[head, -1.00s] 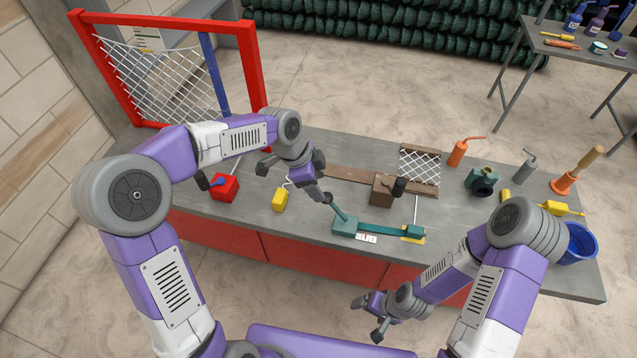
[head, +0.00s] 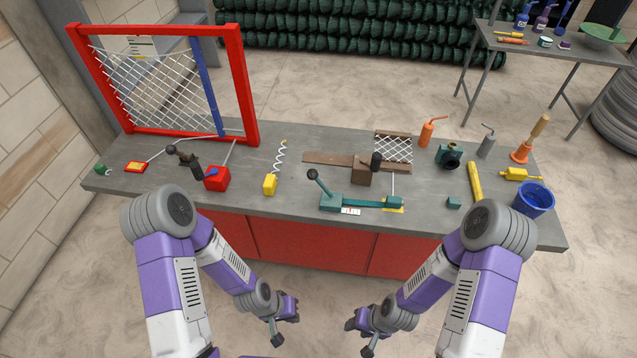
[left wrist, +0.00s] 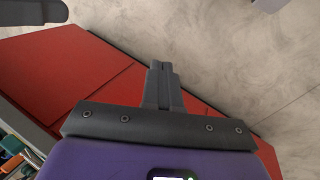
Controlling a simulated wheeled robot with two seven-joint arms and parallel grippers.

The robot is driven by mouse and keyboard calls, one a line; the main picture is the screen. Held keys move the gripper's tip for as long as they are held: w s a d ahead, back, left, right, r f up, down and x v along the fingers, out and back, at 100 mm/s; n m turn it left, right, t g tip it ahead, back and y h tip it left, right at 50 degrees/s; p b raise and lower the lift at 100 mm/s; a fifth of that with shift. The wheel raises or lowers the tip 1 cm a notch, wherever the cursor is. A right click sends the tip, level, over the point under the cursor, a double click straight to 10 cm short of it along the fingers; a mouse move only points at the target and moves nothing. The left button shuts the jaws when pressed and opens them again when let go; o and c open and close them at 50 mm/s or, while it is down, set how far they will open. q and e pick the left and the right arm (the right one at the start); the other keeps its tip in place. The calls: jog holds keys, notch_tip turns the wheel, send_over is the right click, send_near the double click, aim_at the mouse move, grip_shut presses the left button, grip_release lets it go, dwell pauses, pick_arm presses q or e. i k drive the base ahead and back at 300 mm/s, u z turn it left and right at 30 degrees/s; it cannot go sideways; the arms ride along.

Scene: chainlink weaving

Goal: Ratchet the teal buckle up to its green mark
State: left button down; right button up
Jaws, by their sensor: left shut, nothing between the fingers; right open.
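A teal ratchet (head: 331,202) sits near the front middle of the bench, its dark-knobbed lever (head: 321,188) leaning up and left. A teal strap (head: 364,202) runs right from it to a teal block (head: 394,202), apparently the buckle, on a yellow plate (head: 397,210). A white label (head: 350,211) lies before the strap. I cannot make out a green mark. My left gripper (head: 286,324) is in front of the bench, away from the ratchet. It is shut and empty, and its fingers meet in the left wrist view (left wrist: 163,86). My right gripper (head: 358,338) is open and empty, also in front.
A brown block (head: 364,172) stands behind the strap. The floor before the bench is open.

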aim_at(313, 174)
jog(key=u, duration=0.45)
jog(key=k, duration=0.6)
jog(key=u, duration=0.25)
jog(key=i, duration=1.05)
jog(key=z, duration=0.95)
